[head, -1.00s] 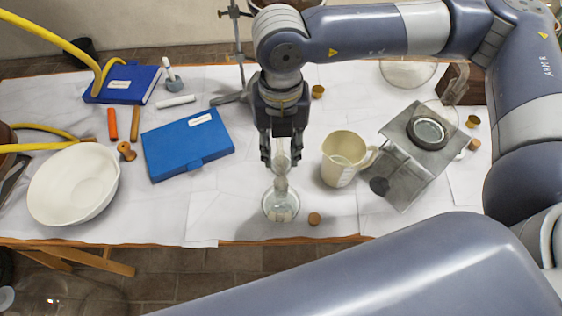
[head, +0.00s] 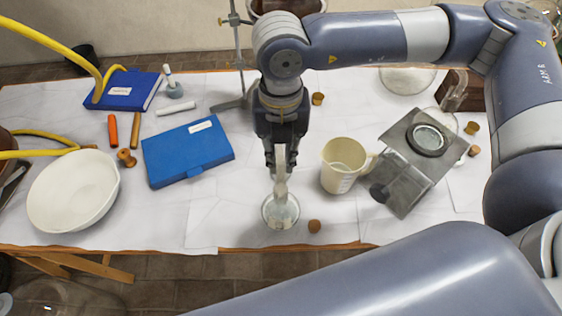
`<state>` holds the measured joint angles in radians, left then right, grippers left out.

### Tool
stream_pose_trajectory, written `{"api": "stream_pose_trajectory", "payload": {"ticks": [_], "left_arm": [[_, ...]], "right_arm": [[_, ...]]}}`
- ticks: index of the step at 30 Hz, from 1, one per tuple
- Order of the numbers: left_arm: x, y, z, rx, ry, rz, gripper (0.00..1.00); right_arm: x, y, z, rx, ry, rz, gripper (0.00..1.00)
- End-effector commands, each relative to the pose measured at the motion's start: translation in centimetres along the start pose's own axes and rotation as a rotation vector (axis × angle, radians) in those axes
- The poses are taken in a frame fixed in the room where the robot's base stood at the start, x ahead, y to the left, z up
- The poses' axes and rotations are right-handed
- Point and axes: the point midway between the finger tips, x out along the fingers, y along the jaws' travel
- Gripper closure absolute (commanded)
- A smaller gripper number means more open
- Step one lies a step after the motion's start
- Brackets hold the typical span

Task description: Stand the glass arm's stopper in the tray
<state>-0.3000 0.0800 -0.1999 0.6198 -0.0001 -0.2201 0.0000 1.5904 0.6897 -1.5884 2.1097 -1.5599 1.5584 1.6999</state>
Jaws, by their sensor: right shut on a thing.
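My right gripper (head: 281,160) points down at the table's middle, shut on a narrow pale glass piece (head: 281,187). The piece stands roughly upright above a round, clear glass base (head: 281,212); I cannot tell whether they are one thing. The glass arm's stopper cannot be told for certain. A cork (head: 314,226) lies just right of the glass base, and another cork (head: 317,98) stands farther back. No clear tray shows; a wide white bowl (head: 72,192) sits at the left. My left gripper is not in view.
A cream jug (head: 343,166) stands close right of the gripper. A grey metal stand with a ring (head: 428,140) is beyond it. A blue case (head: 187,152) lies to the left, and a blue book (head: 125,91) behind it. The table's front edge is near the glass base.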

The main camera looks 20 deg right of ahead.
Motion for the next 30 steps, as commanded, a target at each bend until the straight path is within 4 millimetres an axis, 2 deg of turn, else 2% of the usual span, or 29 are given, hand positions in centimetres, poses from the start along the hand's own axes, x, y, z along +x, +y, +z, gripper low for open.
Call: {"api": "stream_pose_trajectory", "payload": {"ticks": [30], "left_arm": [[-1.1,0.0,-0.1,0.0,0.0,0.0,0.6]], "right_arm": [[-3.2,0.0,0.0,0.0,-0.001,0.0,1.0]]}}
